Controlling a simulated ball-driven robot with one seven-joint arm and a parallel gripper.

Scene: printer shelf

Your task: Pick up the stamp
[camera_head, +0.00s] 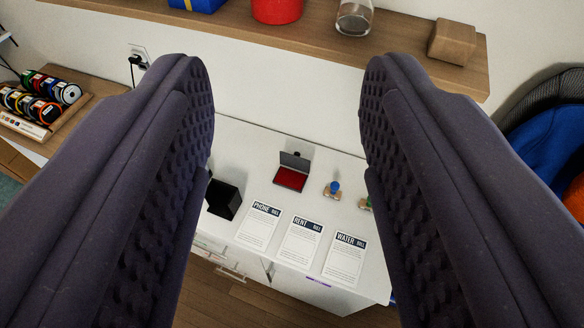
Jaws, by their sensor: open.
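My gripper (287,72) is open and empty, its two dark, studded fingers wide apart in the foreground. Between and beyond them, well below, a stamp with a blue knob (334,186) stands on a white cabinet top (255,160). To its right, a second stamp with a green part (366,204) is partly hidden by the right finger. An open ink pad with a red surface (290,179) lies left of the blue stamp. The gripper touches none of these.
Three bill sheets, phone (258,225), rent (301,240) and water (344,258), lie along the cabinet's front. A black box (223,199) stands left, partly behind the left finger. A wooden shelf (320,43) crosses above, holding a red container (277,10), a glass jar (354,18) and a wooden block (452,41).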

